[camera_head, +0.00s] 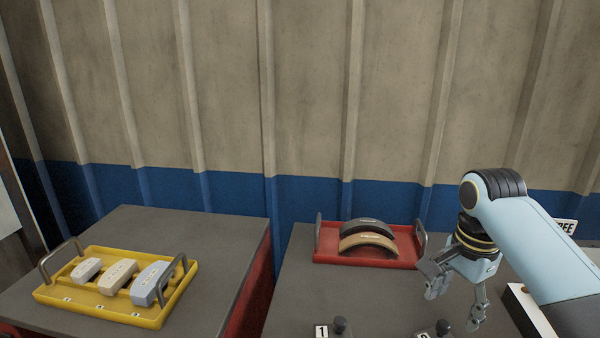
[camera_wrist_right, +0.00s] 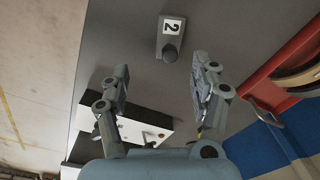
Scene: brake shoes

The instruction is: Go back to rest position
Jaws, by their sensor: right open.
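My right gripper (camera_head: 453,308) hangs over the right-hand table in the head view, fingers pointing down, open with nothing between the fingers. It also shows open and empty in the right wrist view (camera_wrist_right: 162,95). My left gripper is not in the head view. A red tray (camera_head: 323,243) to the left of the right gripper holds a black brake shoe (camera_head: 362,224) and a tan brake shoe (camera_head: 368,240). A yellow tray (camera_head: 100,309) on the left table holds three pale grey and whitish brake shoes (camera_head: 118,275).
A stand marked 1 (camera_head: 339,327) is at the front of the right table (camera_head: 290,300). A stand marked 2 (camera_wrist_right: 170,40) lies ahead of the fingers in the wrist view. A white-topped box (camera_wrist_right: 150,135) is near the table edge. A gap separates the tables.

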